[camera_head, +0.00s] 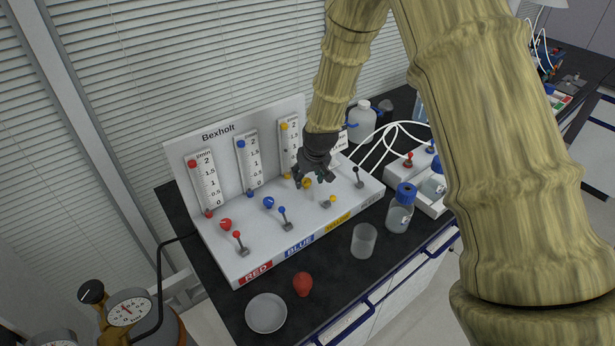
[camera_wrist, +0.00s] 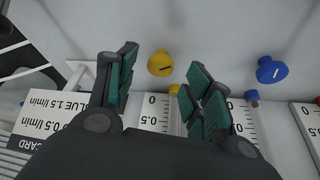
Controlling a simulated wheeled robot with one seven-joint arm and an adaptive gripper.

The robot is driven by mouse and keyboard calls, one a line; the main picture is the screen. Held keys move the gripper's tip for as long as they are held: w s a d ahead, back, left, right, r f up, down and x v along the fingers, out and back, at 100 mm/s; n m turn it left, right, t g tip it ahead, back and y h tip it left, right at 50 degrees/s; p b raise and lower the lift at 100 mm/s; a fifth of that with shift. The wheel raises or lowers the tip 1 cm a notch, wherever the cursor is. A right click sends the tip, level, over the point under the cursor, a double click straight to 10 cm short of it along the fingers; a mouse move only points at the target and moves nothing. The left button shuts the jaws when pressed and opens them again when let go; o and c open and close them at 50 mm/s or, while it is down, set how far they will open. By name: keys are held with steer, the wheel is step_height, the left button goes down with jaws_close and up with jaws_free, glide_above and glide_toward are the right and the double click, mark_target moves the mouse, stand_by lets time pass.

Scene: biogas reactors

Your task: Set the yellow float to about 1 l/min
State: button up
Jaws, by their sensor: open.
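The yellow knob (camera_head: 307,183) sits on the sloping panel top below the yellow flow scale (camera_head: 290,140). My gripper (camera_head: 316,180) is open and empty, pointing down over this knob. In the wrist view the yellow knob (camera_wrist: 160,64) shows in the gap between my open fingers (camera_wrist: 157,72); I see no contact. A yellow marker (camera_head: 284,126) shows at the scale's top and a small yellow piece (camera_head: 287,176) at its foot, near 0. I cannot tell which is the float. My arm hides part of the scale's right side.
The blue knob (camera_head: 268,202) and red knob (camera_head: 225,224) stand to the left. Toggle levers, including a yellow-tipped one (camera_head: 328,203), stand in front. A printed card (camera_wrist: 45,125) is close to my left finger. Bottles and a beaker (camera_head: 363,240) stand on the bench.

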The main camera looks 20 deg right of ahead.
mark_target(306, 184)
steer(key=shift+x, duration=1.1)
steer(key=shift+w+f, duration=0.1)
steer(key=c, duration=1)
